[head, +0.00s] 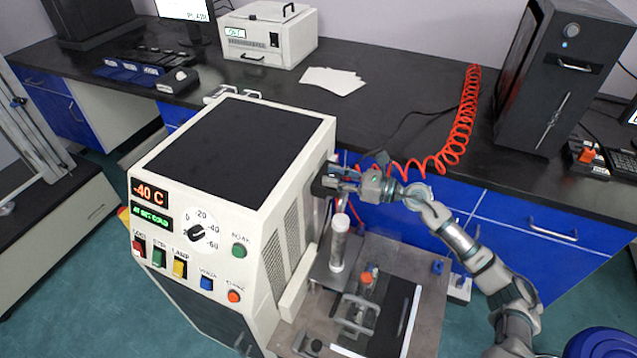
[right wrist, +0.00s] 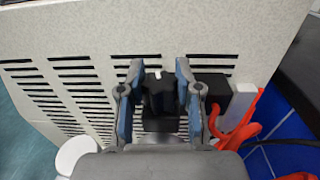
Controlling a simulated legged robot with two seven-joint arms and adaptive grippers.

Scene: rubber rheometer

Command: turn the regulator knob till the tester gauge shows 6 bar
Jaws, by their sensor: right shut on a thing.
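The black regulator knob (right wrist: 160,98) is on the side of the cream tester (head: 292,215), in front of its vent slots. My right gripper (head: 328,182) reaches the tester's right side near its back. In the right wrist view its two blue-padded fingers (right wrist: 160,100) stand on either side of the knob, shut on it. In the head view the gripper largely hides the knob. I cannot make out a pressure gauge face or its reading in either view. My left gripper is not in view.
A red coiled hose (head: 455,140) runs down from the bench (head: 410,120) close to my right gripper. A black computer tower (head: 550,75) stands at the back right.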

